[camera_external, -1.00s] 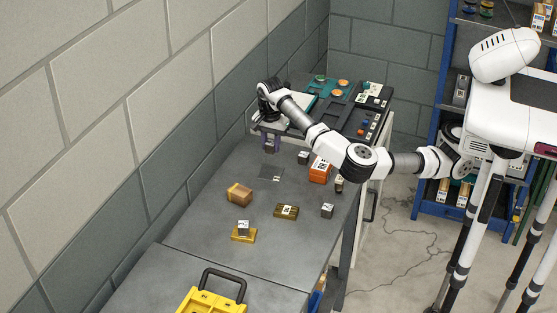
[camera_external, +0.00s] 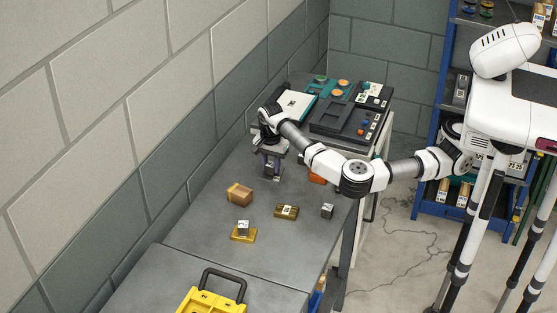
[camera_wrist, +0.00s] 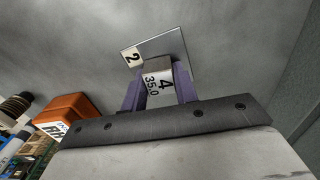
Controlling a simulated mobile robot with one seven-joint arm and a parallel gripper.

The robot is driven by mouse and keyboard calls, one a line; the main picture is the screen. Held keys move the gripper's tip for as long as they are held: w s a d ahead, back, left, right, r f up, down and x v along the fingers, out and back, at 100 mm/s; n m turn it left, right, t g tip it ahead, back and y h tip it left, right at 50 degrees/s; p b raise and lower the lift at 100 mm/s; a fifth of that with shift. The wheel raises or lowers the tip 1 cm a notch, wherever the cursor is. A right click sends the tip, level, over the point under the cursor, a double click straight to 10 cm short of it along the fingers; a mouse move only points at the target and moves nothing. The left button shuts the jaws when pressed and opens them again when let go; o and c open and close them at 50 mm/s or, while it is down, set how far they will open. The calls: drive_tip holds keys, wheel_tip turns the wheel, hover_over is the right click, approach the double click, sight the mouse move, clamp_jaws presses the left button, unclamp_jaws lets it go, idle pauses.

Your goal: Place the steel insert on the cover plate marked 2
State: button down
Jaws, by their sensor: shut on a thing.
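My gripper (camera_wrist: 158,92) is shut on a steel insert (camera_wrist: 158,78), a grey block with a white label reading 4 and 35.0. The insert sits between the purple fingers. The thin grey cover plate (camera_wrist: 176,46), with a white label reading 2, lies on the table just beyond the insert in the wrist view, partly hidden by it. I cannot tell whether the insert touches the plate. In the external view my gripper (camera_external: 272,170) is low over the plate's spot and largely hides plate and insert.
An orange box (camera_external: 317,179) is partly behind my arm. A tan box (camera_external: 239,194), a brass block (camera_external: 286,211), a small grey block (camera_external: 327,210) and another grey block (camera_external: 243,227) on a brass plate (camera_external: 245,237) stand nearer. A yellow crate (camera_external: 208,303) is at the front.

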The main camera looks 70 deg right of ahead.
sight(271, 164)
drive_tip(key=c, duration=1.1)
unclamp_jaws()
wheel_tip(271, 164, up, 12)
drive_tip(key=shift+r+b, duration=0.1)
drive_tip(key=shift+b, duration=0.7)
